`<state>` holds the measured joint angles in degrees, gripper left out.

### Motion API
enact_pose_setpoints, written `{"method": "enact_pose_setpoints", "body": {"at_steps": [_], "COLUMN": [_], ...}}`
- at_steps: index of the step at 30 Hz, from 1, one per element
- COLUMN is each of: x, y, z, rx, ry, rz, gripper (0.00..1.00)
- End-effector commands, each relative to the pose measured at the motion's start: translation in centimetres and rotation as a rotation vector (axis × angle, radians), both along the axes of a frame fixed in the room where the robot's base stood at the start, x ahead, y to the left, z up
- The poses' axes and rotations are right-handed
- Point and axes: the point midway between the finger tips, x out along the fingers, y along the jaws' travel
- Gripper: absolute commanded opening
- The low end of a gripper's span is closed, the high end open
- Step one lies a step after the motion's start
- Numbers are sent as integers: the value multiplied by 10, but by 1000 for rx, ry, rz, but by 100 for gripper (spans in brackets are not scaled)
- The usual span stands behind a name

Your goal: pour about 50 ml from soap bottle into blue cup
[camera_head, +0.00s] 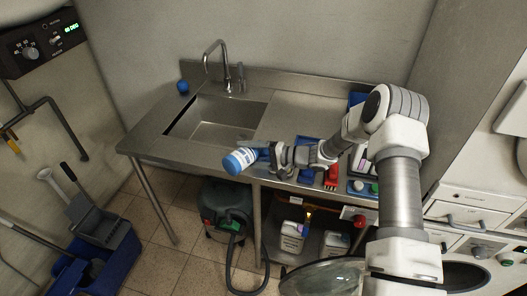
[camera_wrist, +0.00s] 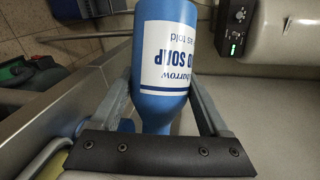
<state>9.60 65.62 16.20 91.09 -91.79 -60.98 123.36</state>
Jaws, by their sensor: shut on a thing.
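The soap bottle (camera_head: 240,160) is blue with a white label and lies nearly on its side in the head view, in front of the sink's front edge. In the wrist view the bottle (camera_wrist: 166,30) fills the space between the fingers, and its label reads partly "SOAP". My gripper (camera_head: 268,155) is shut on the bottle; its fingers (camera_wrist: 162,92) show on both sides of the narrower part. The blue cup (camera_head: 183,87) is small and stands at the counter's back left corner, left of the sink, well apart from the bottle. Its inside cannot be made out.
The steel sink (camera_head: 222,132) with its tap (camera_head: 216,56) lies between gripper and cup. Blue trays and a red item (camera_head: 332,177) are on the counter's right, beneath my arm. A dark green canister vacuum (camera_head: 226,207) stands below. The left counter strip is clear.

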Motion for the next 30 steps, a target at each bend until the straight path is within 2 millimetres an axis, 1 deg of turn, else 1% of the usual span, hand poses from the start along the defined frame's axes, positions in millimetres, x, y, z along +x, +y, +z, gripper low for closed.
{"method": "enact_pose_setpoints", "body": {"at_steps": [7,12,14,19,25,26,30], "x": [0,-5,-8,-9,-11,-11,-10], "y": [0,3,5,6,7,7,6], "z": [-2,-26,-29,-24,-29,-26,-27], "rx": [-7,-151,-183,-209,-233,-241,-269], "ry": [-9,-198,-241,-276,-305,-316,-351], "rz": [0,4,4,4,4,4,4], "gripper": [12,12,12,12,12,12,12]}}
